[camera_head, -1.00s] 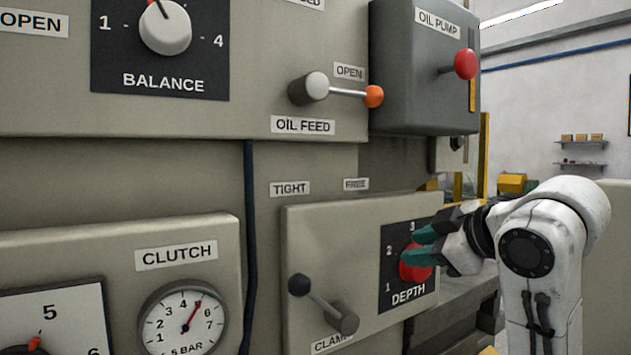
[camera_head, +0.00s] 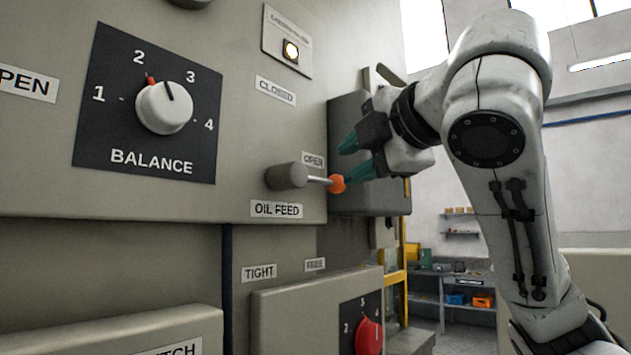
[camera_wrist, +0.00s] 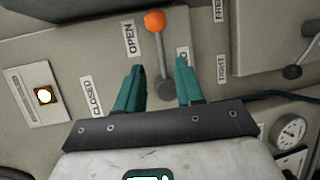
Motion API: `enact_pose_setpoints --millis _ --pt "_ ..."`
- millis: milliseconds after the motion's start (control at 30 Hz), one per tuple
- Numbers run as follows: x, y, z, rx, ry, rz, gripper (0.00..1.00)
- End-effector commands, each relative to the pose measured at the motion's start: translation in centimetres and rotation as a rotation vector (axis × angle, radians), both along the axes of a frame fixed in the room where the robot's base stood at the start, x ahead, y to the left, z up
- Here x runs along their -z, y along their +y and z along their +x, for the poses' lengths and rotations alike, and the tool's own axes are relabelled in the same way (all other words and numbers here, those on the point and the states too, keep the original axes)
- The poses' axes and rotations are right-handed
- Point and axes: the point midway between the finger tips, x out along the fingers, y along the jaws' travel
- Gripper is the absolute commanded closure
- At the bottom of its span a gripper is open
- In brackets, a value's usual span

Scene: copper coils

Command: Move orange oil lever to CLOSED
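The oil feed lever has a grey hub (camera_head: 287,176), a thin metal rod and an orange ball (camera_head: 338,184). It points right, toward the OPEN label (camera_head: 313,160). The CLOSED label (camera_head: 276,91) sits above the hub. My gripper (camera_head: 350,160) is open in front of the panel, its lower teal finger beside the orange ball in the head view. In the wrist view my gripper (camera_wrist: 163,72) has its fingers spread, with the lever rod between them and the orange ball (camera_wrist: 155,21) beyond the tips. I cannot tell whether it touches the lever.
A grey oil pump box (camera_head: 365,202) stands out from the panel just right of the lever, behind my gripper. A balance knob (camera_head: 164,107) is at left and a red depth knob (camera_head: 368,336) below. A lit lamp (camera_head: 291,51) is above.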

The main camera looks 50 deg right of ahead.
Motion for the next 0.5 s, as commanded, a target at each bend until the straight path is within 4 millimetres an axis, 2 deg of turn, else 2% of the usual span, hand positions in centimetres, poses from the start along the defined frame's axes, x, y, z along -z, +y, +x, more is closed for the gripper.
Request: enact_pose_setpoints --millis 300,500 --pt "0.9 -2.1 5.2 0.001 0.003 0.004 0.63" --pt "1.4 -3.0 7.8 0.001 0.000 0.004 0.63"
